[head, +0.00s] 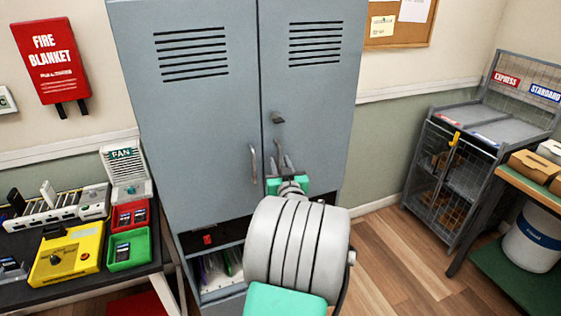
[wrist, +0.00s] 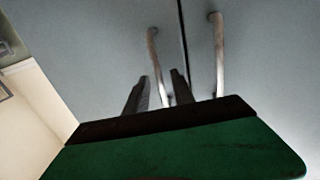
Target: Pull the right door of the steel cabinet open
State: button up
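The grey steel cabinet (head: 190,110) stands straight ahead with both doors flush and closed. Its right door (head: 320,100) has a vertical bar handle (head: 277,152), partly hidden by my gripper in the head view. My gripper (head: 287,163) is at this handle. In the wrist view, which looks upside down, the two dark fingers (wrist: 159,75) stand apart on either side of the right door's handle (wrist: 154,55), with gaps showing. I cannot tell how deep the bar sits between them. The left door's handle (wrist: 218,50) is outside the fingers, across the door seam.
A dark latch (head: 277,118) sits above the handle on the right door. An open shelf (head: 215,285) lies below the doors. A dark table (head: 80,280) with trays and devices is on the left. A wire cage rack (head: 450,180) stands at right, with bare wooden floor (head: 375,245) between.

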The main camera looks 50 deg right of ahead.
grip_shut()
jog(key=shift+s, duration=0.1)
dwell(1.3)
